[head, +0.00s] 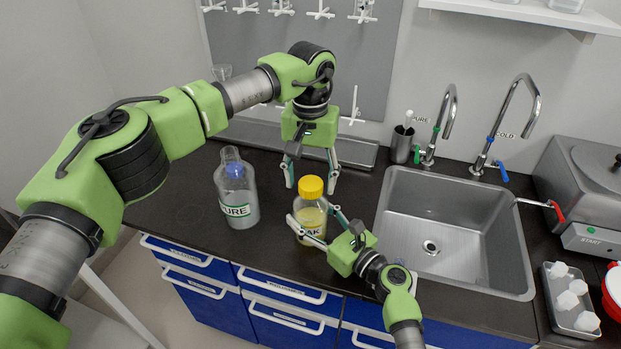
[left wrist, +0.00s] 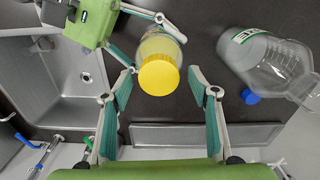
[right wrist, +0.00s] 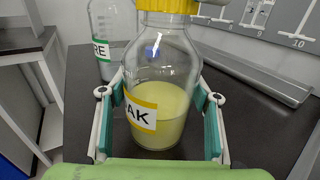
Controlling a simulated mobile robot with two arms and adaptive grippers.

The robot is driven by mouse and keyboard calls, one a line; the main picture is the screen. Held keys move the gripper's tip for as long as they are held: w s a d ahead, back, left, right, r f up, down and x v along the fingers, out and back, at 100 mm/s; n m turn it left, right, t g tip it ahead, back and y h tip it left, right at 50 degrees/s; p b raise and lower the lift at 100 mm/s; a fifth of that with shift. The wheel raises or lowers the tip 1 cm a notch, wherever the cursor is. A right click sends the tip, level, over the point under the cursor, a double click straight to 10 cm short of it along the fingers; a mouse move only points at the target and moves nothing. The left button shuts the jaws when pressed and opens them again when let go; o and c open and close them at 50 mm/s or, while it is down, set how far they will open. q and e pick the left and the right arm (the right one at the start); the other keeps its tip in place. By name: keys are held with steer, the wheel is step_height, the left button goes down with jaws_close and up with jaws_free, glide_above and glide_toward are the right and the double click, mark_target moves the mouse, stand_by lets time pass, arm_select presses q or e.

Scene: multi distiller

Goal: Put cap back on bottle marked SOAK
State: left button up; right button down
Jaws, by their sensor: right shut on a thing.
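The SOAK bottle (head: 312,216) is clear glass with yellow liquid and stands upright on the dark counter. A yellow cap (head: 311,187) sits on its neck; it also shows from above in the left wrist view (left wrist: 159,75). Whether it is fully seated I cannot tell. My right gripper (right wrist: 158,105) is shut around the bottle's body, its fingers on both sides; the label part "AK" shows in the right wrist view. My left gripper (head: 312,178) is open, pointing down just behind the cap. Its fingers are apart and hold nothing in the left wrist view (left wrist: 159,95).
A PURE bottle (head: 236,196) stands left of the SOAK bottle, uncapped, with a blue cap (head: 234,170) seen by it. A steel sink (head: 450,225) with taps lies right. A cup (head: 402,144) stands behind, and a tray of small white containers (head: 571,300) far right.

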arm_select(q)
steer(key=shift+r, duration=0.1)
step_height(320, 180, up, 12)
stand_by(0.5)
arm_select(e)
steer(key=c, duration=0.7)
jaws_free()
steer(key=shift+o, duration=0.2)
steer(key=v, duration=1.2)
